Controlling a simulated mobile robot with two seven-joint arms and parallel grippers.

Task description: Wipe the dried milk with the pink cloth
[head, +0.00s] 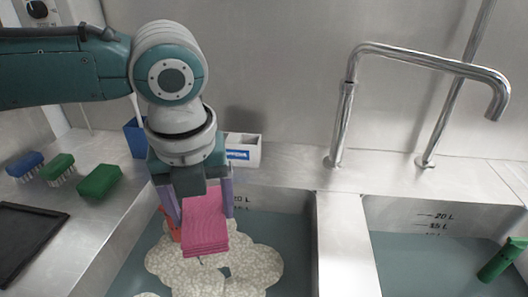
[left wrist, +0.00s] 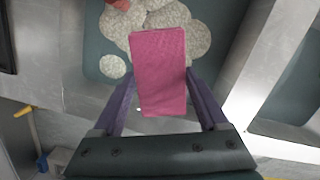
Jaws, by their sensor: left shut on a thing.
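The pink cloth (head: 205,226) is a folded block held in my left gripper (head: 205,205), between its two purple fingers. In the left wrist view the cloth (left wrist: 159,70) hangs beyond the gripper (left wrist: 162,108). The dried milk (head: 168,262) is a pale, speckled, blotchy patch in the left sink basin. It also shows in the left wrist view (left wrist: 198,38), with a separate small round spot (left wrist: 112,66). The cloth covers part of the patch in view; I cannot tell whether it touches it. My right gripper is not in view.
A steel divider (head: 345,250) separates the left basin from the right basin, where a green object (head: 502,260) lies. A tall faucet (head: 345,110) stands behind. Blue and green brushes (head: 58,168), a green sponge (head: 99,181) and a black tray (head: 28,240) are at left.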

